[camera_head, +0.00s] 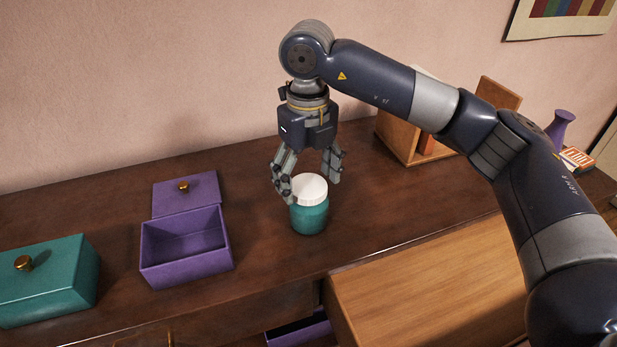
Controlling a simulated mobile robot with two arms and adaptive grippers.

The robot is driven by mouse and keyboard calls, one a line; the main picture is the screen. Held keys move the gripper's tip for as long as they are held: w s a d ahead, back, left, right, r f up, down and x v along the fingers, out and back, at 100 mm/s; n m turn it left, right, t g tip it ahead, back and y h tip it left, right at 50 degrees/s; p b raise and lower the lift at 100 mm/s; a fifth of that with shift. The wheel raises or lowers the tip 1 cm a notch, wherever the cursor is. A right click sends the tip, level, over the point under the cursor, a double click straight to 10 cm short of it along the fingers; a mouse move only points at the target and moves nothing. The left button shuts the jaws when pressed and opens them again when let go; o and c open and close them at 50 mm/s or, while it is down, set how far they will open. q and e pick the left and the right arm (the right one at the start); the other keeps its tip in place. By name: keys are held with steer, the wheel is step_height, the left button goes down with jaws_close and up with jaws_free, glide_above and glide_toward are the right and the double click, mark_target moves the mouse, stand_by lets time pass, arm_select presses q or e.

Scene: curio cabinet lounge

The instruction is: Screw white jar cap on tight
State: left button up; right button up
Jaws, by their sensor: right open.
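A teal jar (309,217) stands upright on the dark wooden cabinet top. Its white ribbed cap (309,189) sits on the jar's mouth and looks level; how tight it is cannot be seen. My right gripper (311,187) points down over the jar with its fingers spread open. One finger is at the left of the cap and the other is behind it to the right. Whether either finger touches the cap cannot be told. My left gripper is not in view.
An open purple box (186,263) with its lid (187,194) behind it is left of the jar. A closed teal box (45,283) stands at the far left. A wooden holder (398,139) and a purple vase (560,126) are at the back right.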

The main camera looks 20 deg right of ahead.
steer(key=n, duration=0.4)
steer(key=shift+b, duration=0.3)
steer(key=n, duration=0.3)
steer(key=shift+n+b, duration=0.3)
steer(key=shift+n, duration=0.5)
steer(key=n, duration=0.3)
steer(key=shift+n, duration=0.3)
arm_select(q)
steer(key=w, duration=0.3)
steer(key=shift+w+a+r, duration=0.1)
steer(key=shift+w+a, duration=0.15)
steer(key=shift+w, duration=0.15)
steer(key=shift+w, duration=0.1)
